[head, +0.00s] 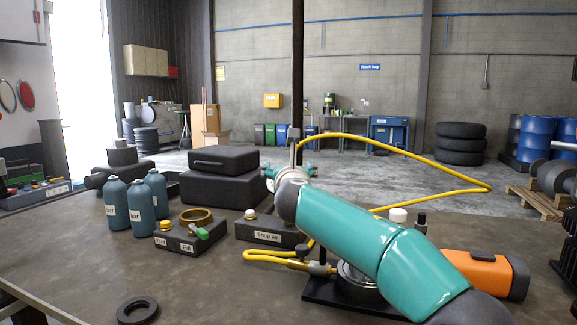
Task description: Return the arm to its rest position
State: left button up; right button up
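My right arm (365,238) shows as a teal and dark grey limb. It comes in from the lower right and reaches over the workbench (225,280) towards the picture's middle. Its wrist end, with the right gripper (291,162), is just right of the black cases. The gripper's fingers are mostly hidden by the wrist, so I cannot tell whether they are open or shut, and no held object shows. My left arm and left gripper are out of view.
A yellow hose (440,195) loops behind my arm. An orange tool (477,270) lies at right. A dark ring (137,310) lies in front.

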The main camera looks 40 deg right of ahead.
jog(key=shift+r, duration=0.55)
jog(key=shift+f, duration=0.1)
jog(key=shift+s+d+f, duration=0.1)
jog(key=shift+s+f, duration=0.05)
jog(key=shift+f, duration=4.65)
